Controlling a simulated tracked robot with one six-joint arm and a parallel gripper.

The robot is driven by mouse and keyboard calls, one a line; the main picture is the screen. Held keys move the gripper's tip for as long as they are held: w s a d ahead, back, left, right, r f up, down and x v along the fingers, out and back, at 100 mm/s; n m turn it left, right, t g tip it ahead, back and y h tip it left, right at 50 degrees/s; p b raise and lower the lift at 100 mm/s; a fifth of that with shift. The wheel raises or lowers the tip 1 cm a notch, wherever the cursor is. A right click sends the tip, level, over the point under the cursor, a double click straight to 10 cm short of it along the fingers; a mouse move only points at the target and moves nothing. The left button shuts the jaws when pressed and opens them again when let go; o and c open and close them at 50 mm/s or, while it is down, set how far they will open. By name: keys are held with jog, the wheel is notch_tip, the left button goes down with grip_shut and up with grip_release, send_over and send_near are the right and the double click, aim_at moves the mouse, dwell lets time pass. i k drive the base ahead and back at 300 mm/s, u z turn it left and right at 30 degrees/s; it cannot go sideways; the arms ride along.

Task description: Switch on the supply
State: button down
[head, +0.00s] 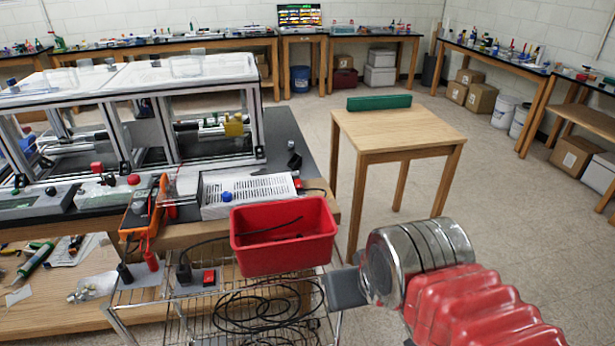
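A silver, perforated box that looks like the supply (262,190) sits on the dark bench top, left of centre. A blue knob (227,197) is on its left front, and a small red part (297,182) is at its right end. Below the bench edge, a red rocker switch (209,277) sits on a grey plate beside a black plug (184,273). I cannot tell the switch's position. My gripper (345,289) shows as a dark grey flat piece ahead of my silver and red arm, right of the red bin. Its fingers cannot be made out.
A red bin (284,262) hangs in front of the supply, between the switch and my gripper. An orange meter (145,210) stands left of the supply. Black cable coils (265,312) lie on the wire shelf below. A wooden table (398,130) stands behind; floor to its right is clear.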

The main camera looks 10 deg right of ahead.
aim_at(299, 184)
jog(key=u, duration=4.2)
jog(key=k, duration=1.05)
